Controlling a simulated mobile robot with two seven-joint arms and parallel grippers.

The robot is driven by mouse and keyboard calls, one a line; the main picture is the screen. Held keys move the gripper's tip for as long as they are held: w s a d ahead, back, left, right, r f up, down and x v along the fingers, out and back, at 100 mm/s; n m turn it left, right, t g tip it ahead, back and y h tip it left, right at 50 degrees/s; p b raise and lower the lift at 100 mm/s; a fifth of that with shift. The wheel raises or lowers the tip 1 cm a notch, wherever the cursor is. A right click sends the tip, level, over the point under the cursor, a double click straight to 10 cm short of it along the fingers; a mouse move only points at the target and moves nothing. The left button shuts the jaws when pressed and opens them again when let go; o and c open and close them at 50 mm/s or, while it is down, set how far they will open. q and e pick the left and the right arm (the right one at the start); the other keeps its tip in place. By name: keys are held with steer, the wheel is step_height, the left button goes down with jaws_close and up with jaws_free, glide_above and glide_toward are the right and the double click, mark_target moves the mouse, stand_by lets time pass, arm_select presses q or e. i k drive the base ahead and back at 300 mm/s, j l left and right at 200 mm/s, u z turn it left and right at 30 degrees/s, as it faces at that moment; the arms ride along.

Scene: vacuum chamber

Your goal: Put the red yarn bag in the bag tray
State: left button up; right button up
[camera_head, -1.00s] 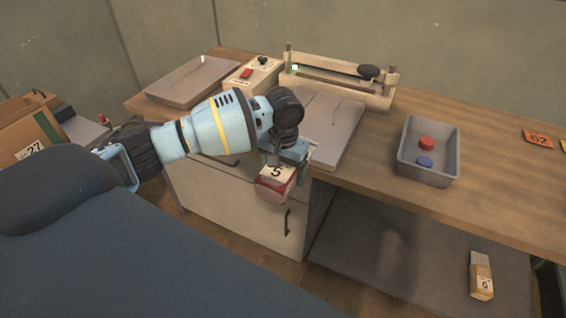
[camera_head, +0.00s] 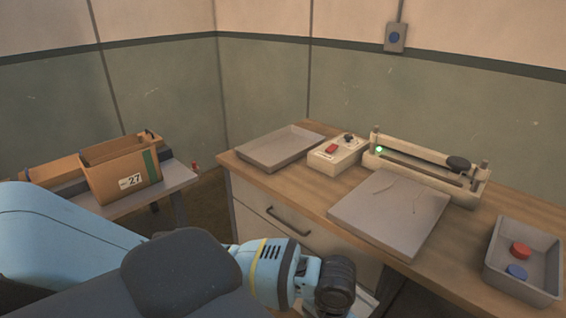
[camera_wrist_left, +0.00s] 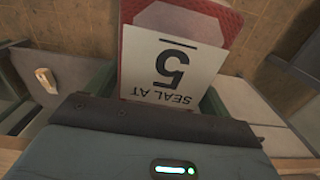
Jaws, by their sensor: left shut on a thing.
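The red yarn bag (camera_wrist_left: 180,20) fills the top middle of the left wrist view, with a white label reading "SEAL AT 5" upside down. My left gripper (camera_wrist_left: 158,88) is shut on it, a dark finger at each side. In the head view my left wrist is at the bottom edge; the gripper and bag are hidden or below the frame. A shallow grey tray (camera_head: 263,163) lies empty at the left end of the bench; it may be the bag tray. My right gripper is not in view.
On the wooden bench (camera_head: 325,185) are a control box (camera_head: 322,165) with a red button, a bar sealer (camera_head: 425,172) with a green light, a flat grey plate (camera_head: 385,222) and a grey bin (camera_head: 550,262) with red and blue discs. A cardboard box (camera_head: 112,178) stands on a side table at left.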

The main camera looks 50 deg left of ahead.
mark_target(282, 150)
steer(key=j, duration=0.75)
steer(key=j+z, duration=0.15)
steer(key=j, duration=0.65)
steer(key=k+j, duration=0.1)
steer(key=j, duration=0.65)
steer(key=j+z, duration=0.15)
steer(key=j, duration=0.6)
steer(key=k+j, duration=0.15)
steer(key=j, duration=0.6)
steer(key=z, duration=0.05)
